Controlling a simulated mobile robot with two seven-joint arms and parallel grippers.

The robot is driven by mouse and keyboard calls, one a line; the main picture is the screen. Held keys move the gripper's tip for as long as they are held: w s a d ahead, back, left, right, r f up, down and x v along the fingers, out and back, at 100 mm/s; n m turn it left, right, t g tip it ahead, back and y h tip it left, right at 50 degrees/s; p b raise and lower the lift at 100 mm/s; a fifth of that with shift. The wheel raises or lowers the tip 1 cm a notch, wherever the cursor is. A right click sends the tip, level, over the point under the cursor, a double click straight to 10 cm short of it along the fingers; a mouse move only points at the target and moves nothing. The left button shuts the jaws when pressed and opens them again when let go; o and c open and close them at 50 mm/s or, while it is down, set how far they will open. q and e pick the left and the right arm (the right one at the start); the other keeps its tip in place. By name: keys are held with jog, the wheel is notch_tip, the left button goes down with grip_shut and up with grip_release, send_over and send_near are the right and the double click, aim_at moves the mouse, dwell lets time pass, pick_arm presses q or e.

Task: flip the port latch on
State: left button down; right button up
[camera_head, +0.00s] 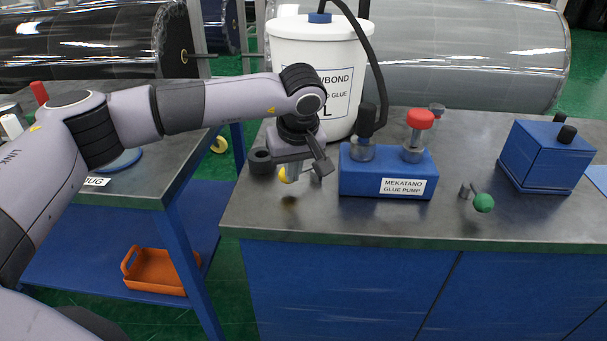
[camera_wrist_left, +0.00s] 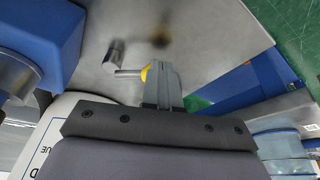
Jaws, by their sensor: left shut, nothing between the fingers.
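A small latch stands near the left end of the metal bench top. Its yellow knob (camera_head: 283,175) shows beside my left fingers, and its grey pivot post is partly hidden by my gripper. In the left wrist view the knob (camera_wrist_left: 146,73) sits at the end of a short rod from the grey post (camera_wrist_left: 115,53). My left gripper (camera_head: 292,172) is shut and empty, its fingertips (camera_wrist_left: 165,80) right beside the knob. I cannot tell whether they touch. A similar lever with a green knob (camera_head: 484,203) stands further right. My right gripper is not in view.
A blue glue pump (camera_head: 388,172) with black and red knobs stands right of my left gripper. A white glue bucket (camera_head: 318,75) with a black hose is behind. A blue box (camera_head: 545,157) stands at the right. The front bench strip (camera_head: 350,222) is clear.

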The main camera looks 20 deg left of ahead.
pick_arm(q)
jog(key=shift+w+a+m, duration=0.15)
jog(key=shift+a+m, duration=0.45)
jog(key=shift+m, duration=0.1)
jog(key=shift+w+a, duration=0.15)
jog(key=shift+a, duration=0.2)
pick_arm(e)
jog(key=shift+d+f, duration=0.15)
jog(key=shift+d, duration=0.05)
pick_arm(q)
jog(key=shift+a+f, duration=0.1)
jog(key=shift+a, duration=0.05)
